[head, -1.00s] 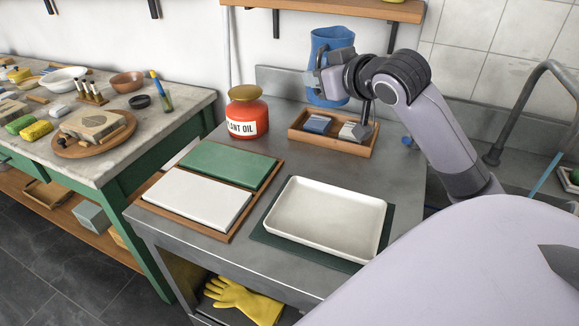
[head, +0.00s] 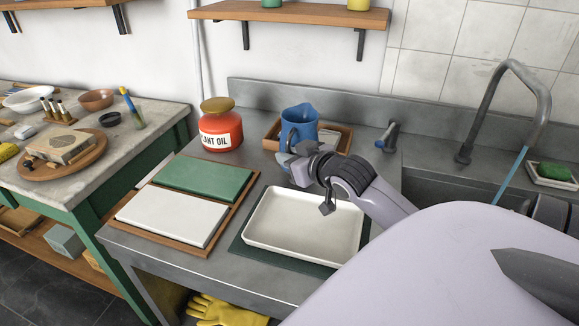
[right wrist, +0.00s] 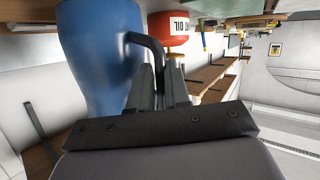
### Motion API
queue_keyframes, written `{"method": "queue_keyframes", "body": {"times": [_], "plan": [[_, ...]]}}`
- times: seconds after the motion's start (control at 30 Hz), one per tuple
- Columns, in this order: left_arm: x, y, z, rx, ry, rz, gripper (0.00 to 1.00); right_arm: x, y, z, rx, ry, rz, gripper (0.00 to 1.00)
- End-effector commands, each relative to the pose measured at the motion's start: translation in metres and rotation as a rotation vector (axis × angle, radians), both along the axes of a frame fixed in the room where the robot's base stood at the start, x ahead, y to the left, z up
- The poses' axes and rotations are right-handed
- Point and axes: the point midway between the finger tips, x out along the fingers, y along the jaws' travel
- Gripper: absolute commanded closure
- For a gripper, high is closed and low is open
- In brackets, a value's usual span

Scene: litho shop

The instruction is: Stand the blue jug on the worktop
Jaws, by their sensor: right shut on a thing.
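The blue jug (head: 299,122) is upright in front of the wooden tray at the back of the grey metal worktop (head: 215,262). My right gripper (head: 289,158) is shut on the jug's handle, on the near side of the jug. In the right wrist view the jug (right wrist: 95,50) fills the upper left, and its dark handle (right wrist: 150,44) runs down between the fingers (right wrist: 161,88). The jug's base is hidden behind my gripper, so I cannot tell whether it touches the worktop. My left gripper is not in view.
A red plant oil jar (head: 221,130) stands left of the jug. The wooden tray (head: 345,141) is behind it. A white tray (head: 262,241) on a green mat and a board with green (head: 203,178) and white slabs (head: 172,217) lie nearer. A tap (head: 480,118) stands at the right.

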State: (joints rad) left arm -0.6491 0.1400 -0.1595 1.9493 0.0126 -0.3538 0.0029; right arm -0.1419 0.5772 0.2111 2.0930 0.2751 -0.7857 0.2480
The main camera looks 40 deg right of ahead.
Motion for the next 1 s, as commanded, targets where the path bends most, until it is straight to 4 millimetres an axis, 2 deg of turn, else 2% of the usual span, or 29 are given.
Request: {"method": "queue_keyframes", "body": {"times": [0.2, 0.6, 0.63, 0.7, 1.0], "plan": [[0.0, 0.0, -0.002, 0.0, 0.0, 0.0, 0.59, 0.001, 0.0, -0.022, -0.005, -0.008, 0.001, 1.0], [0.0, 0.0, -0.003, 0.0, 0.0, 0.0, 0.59, 0.001, 0.0, -0.025, -0.005, -0.009, 0.001, 1.0], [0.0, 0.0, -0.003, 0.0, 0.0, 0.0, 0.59, 0.0, 0.0, -0.029, 0.001, 0.001, 0.0, 0.73], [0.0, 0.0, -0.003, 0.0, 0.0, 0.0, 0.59, 0.0, 0.0, -0.029, 0.001, 0.001, 0.0, 0.58], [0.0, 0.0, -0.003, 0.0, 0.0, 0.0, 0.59, 0.0, 0.0, -0.027, 0.001, 0.001, 0.0, 0.58]]}}
